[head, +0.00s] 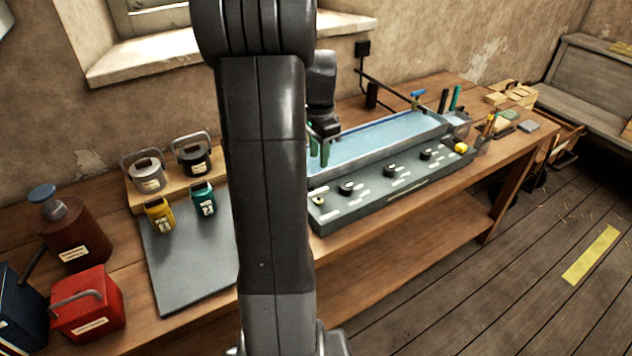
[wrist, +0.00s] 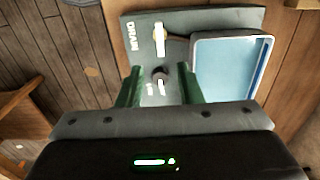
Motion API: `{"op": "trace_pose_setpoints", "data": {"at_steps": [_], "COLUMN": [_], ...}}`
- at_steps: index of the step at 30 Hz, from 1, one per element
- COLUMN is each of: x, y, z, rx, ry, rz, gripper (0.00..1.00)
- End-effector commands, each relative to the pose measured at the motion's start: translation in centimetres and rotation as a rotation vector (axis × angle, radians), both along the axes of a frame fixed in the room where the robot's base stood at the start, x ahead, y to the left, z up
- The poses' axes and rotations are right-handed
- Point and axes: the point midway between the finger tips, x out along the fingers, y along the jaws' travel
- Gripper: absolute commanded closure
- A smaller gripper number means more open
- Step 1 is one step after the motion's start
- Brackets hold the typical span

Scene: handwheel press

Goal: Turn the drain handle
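My gripper also shows in the head view (head: 319,152), above the tray's left end.
A water-filled metal tray (wrist: 228,34) adjoins the panel. More dark knobs (head: 390,171) and a yellow knob (head: 461,148) line the panel. Tagged padlock-like items (head: 159,213) stand left of my arm, with a red box (head: 88,308) nearer.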

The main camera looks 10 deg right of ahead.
Motion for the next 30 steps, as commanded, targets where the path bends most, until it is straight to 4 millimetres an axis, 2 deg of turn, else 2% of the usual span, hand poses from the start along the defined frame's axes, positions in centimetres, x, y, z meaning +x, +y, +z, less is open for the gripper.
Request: {"op": "trace_pose_setpoints", "data": {"at_steps": [9,15,21,29,30], "x": [-0.1,-0.1,-0.1,0.0,0.0], "y": [0.0,0.0,0.0,0.0,0.0], "z": [-6.9,-9.8,-11.0,-11.1,-11.1], "rx": [0.003,0.003,0.002,0.002,0.002], "ry": [0.007,0.004,0.003,0.002,0.002], "rz": [0.000,-0.001,-0.001,-0.001,-0.001], "gripper": [0.67,0.67,0.67,0.67,0.73]}}
